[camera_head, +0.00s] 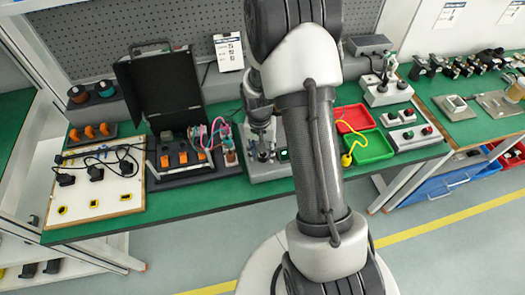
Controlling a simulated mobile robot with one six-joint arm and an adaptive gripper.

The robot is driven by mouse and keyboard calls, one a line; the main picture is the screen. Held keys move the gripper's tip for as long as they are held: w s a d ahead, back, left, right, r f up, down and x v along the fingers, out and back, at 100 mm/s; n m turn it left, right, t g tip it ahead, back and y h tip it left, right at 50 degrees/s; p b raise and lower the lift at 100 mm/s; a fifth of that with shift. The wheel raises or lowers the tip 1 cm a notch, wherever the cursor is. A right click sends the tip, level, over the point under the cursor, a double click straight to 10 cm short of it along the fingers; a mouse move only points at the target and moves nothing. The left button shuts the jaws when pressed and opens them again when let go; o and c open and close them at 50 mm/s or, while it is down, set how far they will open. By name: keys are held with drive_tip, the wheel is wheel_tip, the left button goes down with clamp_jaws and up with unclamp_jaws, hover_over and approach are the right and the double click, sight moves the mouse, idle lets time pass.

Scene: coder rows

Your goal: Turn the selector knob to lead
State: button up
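A light grey device (263,172) with a small green-lit display (284,155) stands on the green bench, left of my arm. My gripper (261,134) is pointed down over this device, close to its top. Its fingers are small and dark against the device, so I cannot tell whether they are open or shut, or whether they touch anything. I cannot make out the selector knob or its "lead" mark. My arm covers the right part of the device.
An open black case (160,88) with orange switches and wires stands left of the device. A white board (105,190) with cables lies farther left. Red (355,118) and green (370,149) trays and grey button boxes (386,92) stand to the right.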

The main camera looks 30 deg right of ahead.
drive_tip(key=shift+o, duration=0.3)
wheel_tip(320, 180, up, 12)
drive_tip(key=shift+w+a, duration=0.2)
drive_tip(key=shift+a, duration=0.05)
idle(0.6)
